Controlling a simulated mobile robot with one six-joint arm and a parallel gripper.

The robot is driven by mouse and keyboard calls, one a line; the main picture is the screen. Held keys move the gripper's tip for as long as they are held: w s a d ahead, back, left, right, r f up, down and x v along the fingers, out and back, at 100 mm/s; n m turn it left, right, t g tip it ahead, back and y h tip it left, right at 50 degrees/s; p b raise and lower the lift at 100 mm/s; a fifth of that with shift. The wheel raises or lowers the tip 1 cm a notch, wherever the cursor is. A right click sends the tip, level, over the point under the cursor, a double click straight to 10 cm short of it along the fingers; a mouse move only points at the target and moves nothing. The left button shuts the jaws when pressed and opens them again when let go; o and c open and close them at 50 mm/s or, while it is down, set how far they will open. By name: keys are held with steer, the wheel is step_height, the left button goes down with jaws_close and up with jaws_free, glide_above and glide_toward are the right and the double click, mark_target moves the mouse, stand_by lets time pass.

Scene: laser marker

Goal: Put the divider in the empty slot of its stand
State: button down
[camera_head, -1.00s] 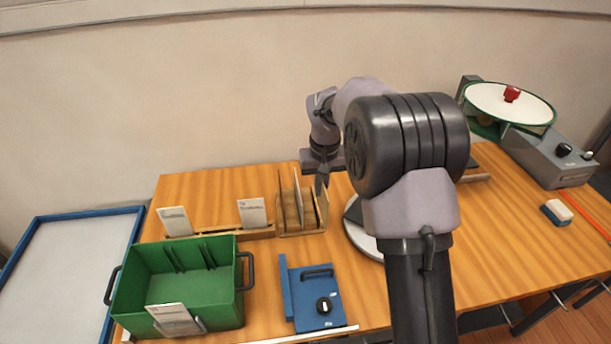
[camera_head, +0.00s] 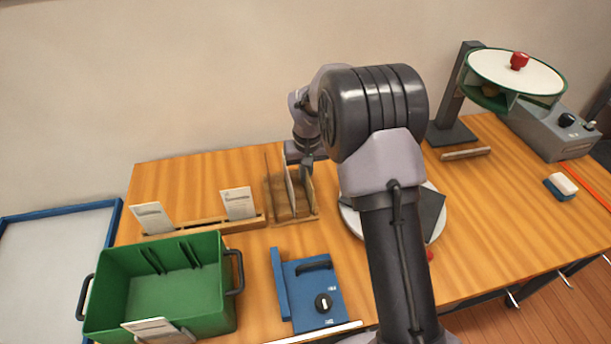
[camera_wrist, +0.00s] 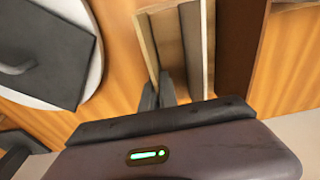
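The wooden stand (camera_head: 292,219) is on the table below my gripper. A thin grey divider (camera_head: 289,182) stands upright in it, with a dark brown panel (camera_head: 269,180) to its left. The wrist view shows the grey divider (camera_wrist: 191,45), the brown panel (camera_wrist: 238,45) and a light wooden panel (camera_wrist: 147,40). My gripper (camera_head: 307,168) points down at the stand's right side. In the wrist view its fingertips (camera_wrist: 159,88) are close together at the light panel's end, left of the grey divider. Whether they grip the panel is unclear.
A white disc (camera_head: 352,222) with a dark plate (camera_head: 432,212) lies right of the stand, partly behind my arm. A green bin (camera_head: 165,285), card holder (camera_head: 215,227) and blue box (camera_head: 312,290) are nearby. Bare table lies behind the card holder.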

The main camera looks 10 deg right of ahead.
steer(key=c, duration=2)
jaws_free()
steer(key=shift+f, duration=0.15)
steer(key=shift+c, duration=0.2)
steer(key=o, duration=0.4)
steer(key=r+p, duration=0.1)
steer(key=r, duration=0.3)
steer(key=s+r+p, duration=0.1)
steer(key=r, duration=0.3)
steer(key=r+p, duration=0.1)
steer(key=r, duration=0.3)
steer(key=shift+s+r+p, duration=0.3)
steer(key=shift+r+p, duration=0.1)
steer(key=s+a+r+m+t+y, duration=0.1)
steer(key=s+r, duration=0.6)
steer(key=s, duration=0.3)
steer(key=s+a+r+m+t, duration=0.1)
steer(key=s+r+m+t, duration=0.1)
steer(key=s+r, duration=0.7)
steer(key=s+a+f+m+t+y, duration=0.1)
steer(key=s+a+f, duration=0.1)
steer(key=s, duration=1.1)
steer(key=shift+f, duration=0.7)
